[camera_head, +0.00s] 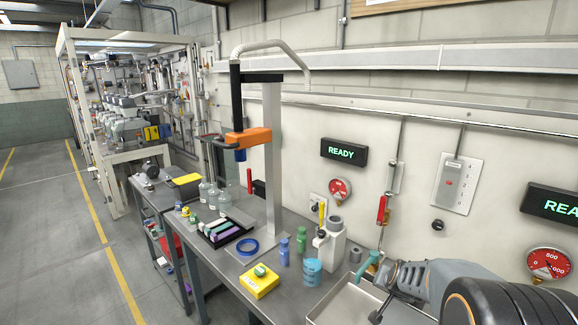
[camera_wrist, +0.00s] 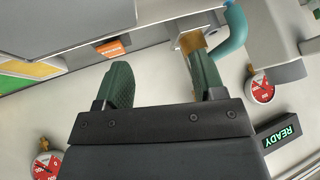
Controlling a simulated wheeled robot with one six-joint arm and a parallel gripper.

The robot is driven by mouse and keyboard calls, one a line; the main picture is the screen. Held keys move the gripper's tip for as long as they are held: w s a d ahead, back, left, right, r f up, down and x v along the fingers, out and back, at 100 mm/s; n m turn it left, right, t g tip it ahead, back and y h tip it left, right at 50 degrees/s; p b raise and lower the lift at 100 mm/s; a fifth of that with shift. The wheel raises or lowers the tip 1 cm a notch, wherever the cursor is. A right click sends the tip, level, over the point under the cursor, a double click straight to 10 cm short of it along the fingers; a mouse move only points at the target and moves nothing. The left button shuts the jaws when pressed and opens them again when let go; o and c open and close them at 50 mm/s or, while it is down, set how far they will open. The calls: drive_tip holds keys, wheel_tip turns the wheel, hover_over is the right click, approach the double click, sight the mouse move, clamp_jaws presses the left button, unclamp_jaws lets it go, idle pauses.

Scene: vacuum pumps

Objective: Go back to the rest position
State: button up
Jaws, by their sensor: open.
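My gripper (camera_wrist: 158,66) is open in the wrist view, its two green finger pads apart with nothing held between them. A brass-coloured fitting and a curved teal pipe (camera_wrist: 236,32) show beyond the right finger; I cannot tell how far off they are. In the head view my arm comes in from the lower right, and the gripper (camera_head: 380,296) is small and partly hidden by the wrist, near the right end of the bench above a grey tray (camera_head: 340,302).
Red gauges (camera_head: 340,190) and READY displays (camera_head: 343,152) are on the wall. The floor at left is clear.

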drive_tip(key=s+a+r+n+g, duration=0.1)
drive_tip(key=s+a+r+n, duration=0.1)
drive_tip(key=s, duration=0.5)
drive_tip(key=s+a+r+n+g+y, duration=0.1)
drive_tip(key=s+a+r+n, duration=0.1)
drive_tip(key=s+a+r, duration=0.2)
drive_tip(key=s+a+r+n+g, duration=0.1)
drive_tip(key=s+a, duration=0.4)
drive_tip(key=s, duration=0.5)
drive_tip(key=shift+a+r+n+y, duration=0.35)
drive_tip(key=shift+r+n, duration=0.45)
drive_tip(key=shift+r, duration=0.25)
